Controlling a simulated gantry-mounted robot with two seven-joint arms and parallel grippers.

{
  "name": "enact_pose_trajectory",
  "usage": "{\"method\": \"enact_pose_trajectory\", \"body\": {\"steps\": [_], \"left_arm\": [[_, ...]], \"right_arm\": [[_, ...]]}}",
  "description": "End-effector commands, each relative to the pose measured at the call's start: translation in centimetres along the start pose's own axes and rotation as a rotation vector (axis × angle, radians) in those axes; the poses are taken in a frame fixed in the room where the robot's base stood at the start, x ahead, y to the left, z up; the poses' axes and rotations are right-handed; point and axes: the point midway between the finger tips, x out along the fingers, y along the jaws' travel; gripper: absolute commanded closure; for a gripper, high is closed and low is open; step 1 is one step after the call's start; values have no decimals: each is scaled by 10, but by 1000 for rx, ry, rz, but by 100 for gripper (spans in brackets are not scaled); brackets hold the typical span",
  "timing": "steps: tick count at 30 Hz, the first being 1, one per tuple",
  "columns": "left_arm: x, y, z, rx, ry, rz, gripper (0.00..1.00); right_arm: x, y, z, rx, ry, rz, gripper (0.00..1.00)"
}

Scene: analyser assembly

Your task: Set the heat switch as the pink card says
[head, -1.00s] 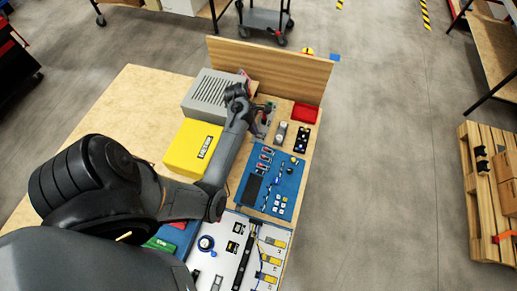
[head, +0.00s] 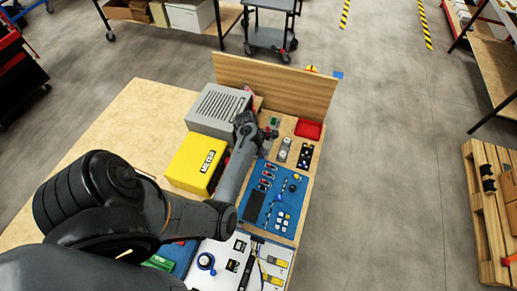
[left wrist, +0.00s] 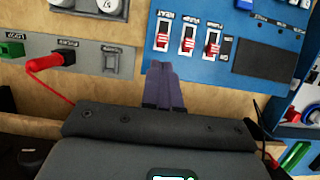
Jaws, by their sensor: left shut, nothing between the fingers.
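The blue panel (head: 293,200) lies on the bench and also fills the upper right of the left wrist view (left wrist: 272,24). It has a row of three red-levered switches. The heat switch (left wrist: 162,40) is the leftmost of these, under a label that reads HEAT. Its red lever sits at the lower end of its slot in the left wrist view, as do the other two. My left gripper (left wrist: 160,68) is shut and empty, its tips just below the heat switch in that view; contact cannot be told. A small pink piece (head: 248,89) shows behind the grey box, possibly the card; no writing is readable.
A grey panel (left wrist: 92,58) with a red plug and cable lies left of the blue one. A yellow meter (head: 196,163), a grey vented box (head: 217,107) and a red tray (head: 308,129) stand nearby. A wooden board (head: 290,85) closes the back.

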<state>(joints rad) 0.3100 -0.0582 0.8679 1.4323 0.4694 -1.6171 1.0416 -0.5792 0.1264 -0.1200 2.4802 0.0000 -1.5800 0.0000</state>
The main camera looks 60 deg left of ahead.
Motion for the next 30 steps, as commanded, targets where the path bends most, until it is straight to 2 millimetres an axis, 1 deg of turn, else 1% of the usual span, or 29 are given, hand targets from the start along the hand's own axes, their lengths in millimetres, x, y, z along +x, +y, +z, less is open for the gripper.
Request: {"method": "enact_pose_trajectory", "body": {"steps": [1, 3, 6, 10, 15, 24, 26, 30], "left_arm": [[9, 0, 0, -2, -2, -3, 100], [19, 0, 0, -1, -2, -2, 100], [31, 0, 0, -1, -2, -2, 100], [41, 0, 0, -1, -1, -1, 100], [46, 0, 0, 0, -1, 1, 100], [46, 0, 1, 0, -1, 1, 100], [47, 0, 4, 0, -2, 0, 100], [53, 0, 18, 0, -2, -3, 100]], "right_arm": [[2, 0, 1, 1, 0, 0, 57], [4, 0, 1, 1, 0, -1, 57], [5, -1, 2, 3, 1, -3, 57], [7, -2, 2, 6, 1, -5, 57], [7, -2, 2, 9, 1, -7, 57], [7, -3, 2, 9, 1, -7, 57], [5, -2, 1, 9, 1, -7, 57], [-3, -2, -1, 8, -1, -6, 57]]}}
